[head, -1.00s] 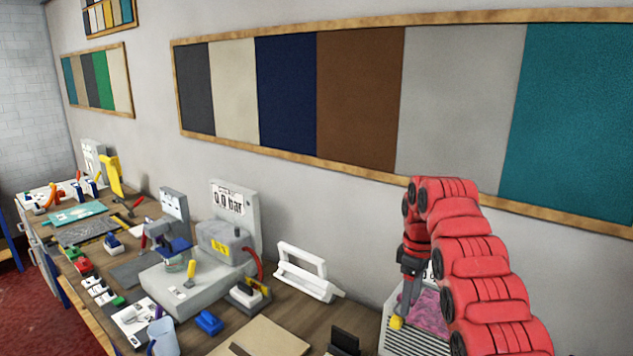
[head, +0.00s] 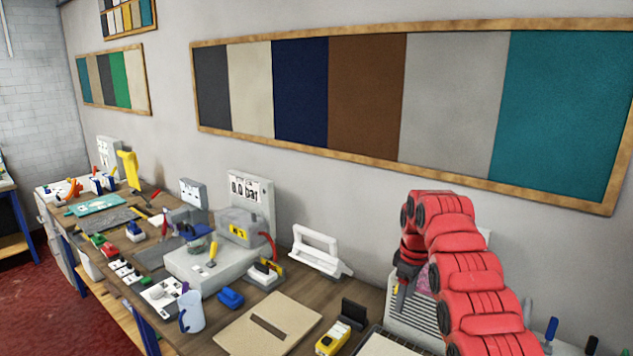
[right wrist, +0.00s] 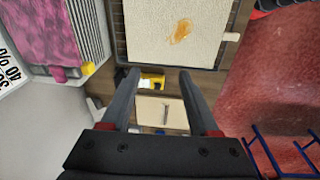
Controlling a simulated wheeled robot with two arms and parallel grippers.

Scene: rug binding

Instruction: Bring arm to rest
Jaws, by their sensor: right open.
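My right arm is red and reaches in from the lower right of the head view. Its gripper (head: 403,290) hangs over the bench beside a white slatted machine (head: 415,318). In the right wrist view the two dark fingers of the gripper (right wrist: 158,80) stand apart with nothing held between them. Below them lie a yellow-and-black tool (right wrist: 152,82) and a beige board with a slot (right wrist: 150,112). My left gripper does not show.
The wooden bench (head: 290,284) holds a pressure machine (head: 215,255), a white handled frame (head: 318,252), a mug (head: 191,312) and a slotted board (head: 268,326). A cream rug piece (right wrist: 160,35) with an orange stain lies on a dark tray. Red floor (head: 60,305) is free.

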